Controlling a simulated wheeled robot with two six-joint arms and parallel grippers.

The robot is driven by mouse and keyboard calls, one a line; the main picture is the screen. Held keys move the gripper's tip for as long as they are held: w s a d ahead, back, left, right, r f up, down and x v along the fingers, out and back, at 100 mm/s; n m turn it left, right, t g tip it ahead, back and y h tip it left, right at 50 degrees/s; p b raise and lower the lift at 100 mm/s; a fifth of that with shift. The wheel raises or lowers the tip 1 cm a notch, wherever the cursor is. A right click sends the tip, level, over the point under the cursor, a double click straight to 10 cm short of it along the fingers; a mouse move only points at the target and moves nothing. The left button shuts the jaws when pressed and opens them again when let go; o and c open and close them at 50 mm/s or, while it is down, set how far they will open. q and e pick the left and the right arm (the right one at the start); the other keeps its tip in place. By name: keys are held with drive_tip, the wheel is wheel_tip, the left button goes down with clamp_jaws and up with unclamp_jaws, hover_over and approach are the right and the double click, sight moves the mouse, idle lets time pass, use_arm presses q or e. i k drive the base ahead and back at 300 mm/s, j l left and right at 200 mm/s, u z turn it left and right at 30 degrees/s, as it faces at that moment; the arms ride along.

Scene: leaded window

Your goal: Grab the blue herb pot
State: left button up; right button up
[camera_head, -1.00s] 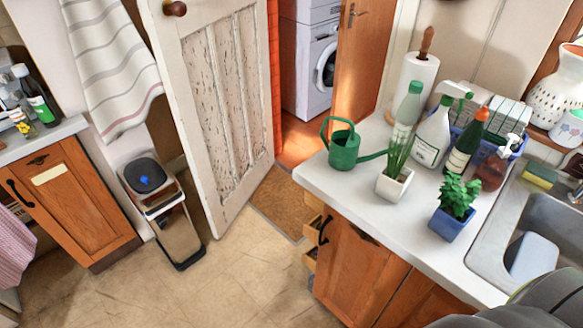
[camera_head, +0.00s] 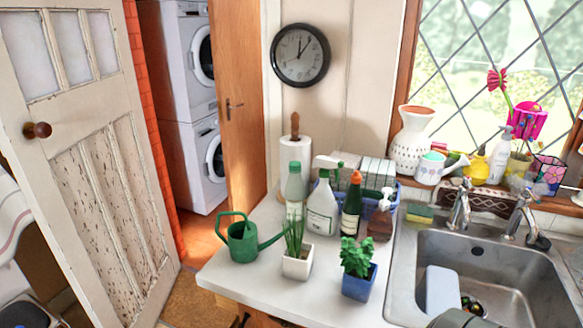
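The blue herb pot (camera_head: 359,284) is a small square blue pot with a bushy green herb (camera_head: 357,257) in it. It stands upright on the white worktop (camera_head: 325,296), near the front edge and just left of the sink. No gripper shows in the head view. A grey rounded piece at the bottom right edge looks like part of my own arm.
A white pot with spiky leaves (camera_head: 298,264) and a green watering can (camera_head: 243,241) stand left of the blue pot. Several bottles, including a spray bottle (camera_head: 322,210), stand behind it. The sink (camera_head: 400,294) lies to the right, with a pale board (camera_head: 442,290) inside.

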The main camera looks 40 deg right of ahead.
sight(358, 279)
drive_tip(key=z, duration=1.95)
